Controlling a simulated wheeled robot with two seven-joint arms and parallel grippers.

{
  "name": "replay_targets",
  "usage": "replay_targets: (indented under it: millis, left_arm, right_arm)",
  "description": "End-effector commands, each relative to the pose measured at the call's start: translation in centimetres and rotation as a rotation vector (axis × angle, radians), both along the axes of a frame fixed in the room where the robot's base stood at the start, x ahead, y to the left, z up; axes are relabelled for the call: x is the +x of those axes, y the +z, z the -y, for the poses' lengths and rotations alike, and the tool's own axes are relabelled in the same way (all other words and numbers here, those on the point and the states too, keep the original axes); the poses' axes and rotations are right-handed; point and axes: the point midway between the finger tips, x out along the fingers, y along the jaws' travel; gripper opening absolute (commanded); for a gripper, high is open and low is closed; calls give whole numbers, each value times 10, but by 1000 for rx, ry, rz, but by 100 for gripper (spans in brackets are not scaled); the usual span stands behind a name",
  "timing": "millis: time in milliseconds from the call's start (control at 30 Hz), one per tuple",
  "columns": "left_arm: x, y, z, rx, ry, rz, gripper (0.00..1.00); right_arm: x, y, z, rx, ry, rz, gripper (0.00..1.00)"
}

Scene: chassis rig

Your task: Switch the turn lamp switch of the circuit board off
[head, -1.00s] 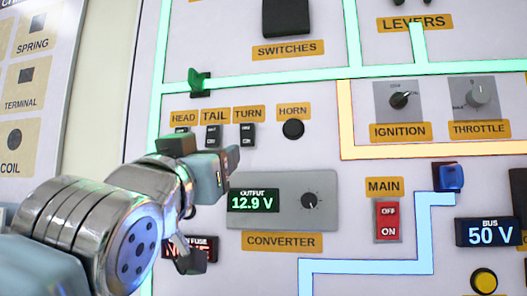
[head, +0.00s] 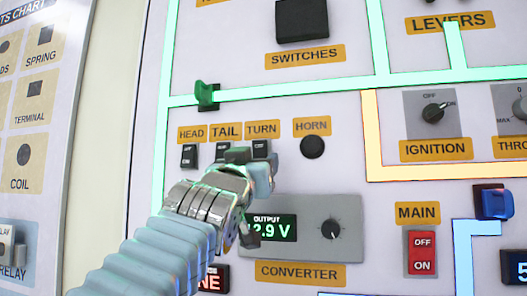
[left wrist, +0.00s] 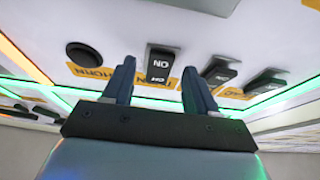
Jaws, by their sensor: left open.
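The turn switch (head: 260,148) is a small black rocker under the TURN label (head: 262,129), partly covered by my left gripper (head: 258,178) in the head view. In the left wrist view the turn switch (left wrist: 162,62) shows upside down, between and just beyond the two fingertips of my left gripper (left wrist: 158,74). The fingers are spread apart and empty. I cannot tell whether a finger touches the switch. My right gripper is in neither view.
The tail switch (left wrist: 218,72) and head switch (head: 188,155) sit beside it in a row. The round horn button (head: 312,147) is on the other side. The converter panel (head: 290,215) lies below. A green lever (head: 206,95) sticks out above.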

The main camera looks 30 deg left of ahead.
Motion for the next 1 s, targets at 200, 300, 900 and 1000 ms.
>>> replay_targets:
  millis: [200,300,900,1000]
  left_arm:
    - [10,4,-3,-1,1,0,57]
    - [11,4,-3,-1,0,0,57]
    - [10,8,-2,-5,-2,-15,1]
    - [9,15,-1,-23,-4,-81,1]
  right_arm:
    - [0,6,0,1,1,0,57]
    - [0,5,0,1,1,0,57]
    - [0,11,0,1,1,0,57]
    - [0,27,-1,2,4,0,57]
